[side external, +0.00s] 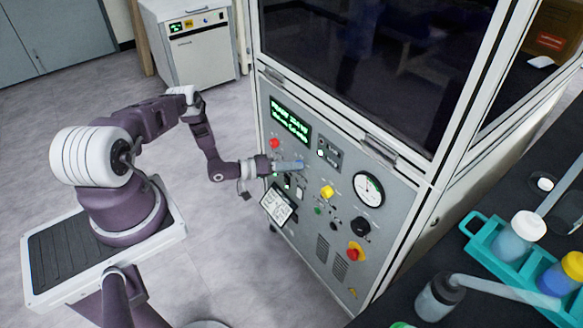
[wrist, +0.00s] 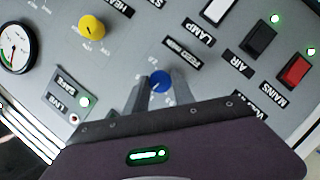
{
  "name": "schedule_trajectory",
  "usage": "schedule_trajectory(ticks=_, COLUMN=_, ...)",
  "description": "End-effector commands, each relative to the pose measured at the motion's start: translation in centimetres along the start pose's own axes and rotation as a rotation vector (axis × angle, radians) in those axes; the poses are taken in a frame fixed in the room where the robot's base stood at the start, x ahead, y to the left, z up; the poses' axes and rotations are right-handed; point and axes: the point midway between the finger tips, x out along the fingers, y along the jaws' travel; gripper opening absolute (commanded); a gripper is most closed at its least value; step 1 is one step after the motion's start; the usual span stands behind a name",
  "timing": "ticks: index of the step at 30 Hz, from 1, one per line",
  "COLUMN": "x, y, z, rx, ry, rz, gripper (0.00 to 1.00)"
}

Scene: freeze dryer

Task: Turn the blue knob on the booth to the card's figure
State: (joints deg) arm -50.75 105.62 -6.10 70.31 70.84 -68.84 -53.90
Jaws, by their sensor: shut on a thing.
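The blue knob (wrist: 159,80) is on the booth's grey control panel (side external: 333,238). It has a white pointer line and sits between the two fingers of my gripper (wrist: 159,86), which is shut on it. In the side external view my gripper (side external: 300,165) reaches the panel from the left and hides most of the knob. The white card (side external: 277,204) is fixed at the panel's lower left, tilted in the picture. Its writing is too small to read. Some scale marks around the knob are hidden by the fingers.
A yellow knob (wrist: 91,27), a gauge (wrist: 16,45) and several switches, including a red one (wrist: 294,71), surround the blue knob. A green display (side external: 290,120) is above. A dark bench with a teal rack (side external: 482,250) stands at the right.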

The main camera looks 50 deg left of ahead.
Motion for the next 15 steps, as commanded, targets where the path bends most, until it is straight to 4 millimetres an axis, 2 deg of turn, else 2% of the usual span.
schedule_trajectory(ticks=15, x=0.01, y=-0.29, z=-0.04, rx=-0.392, ry=0.003, rz=0.164, gripper=0.00)
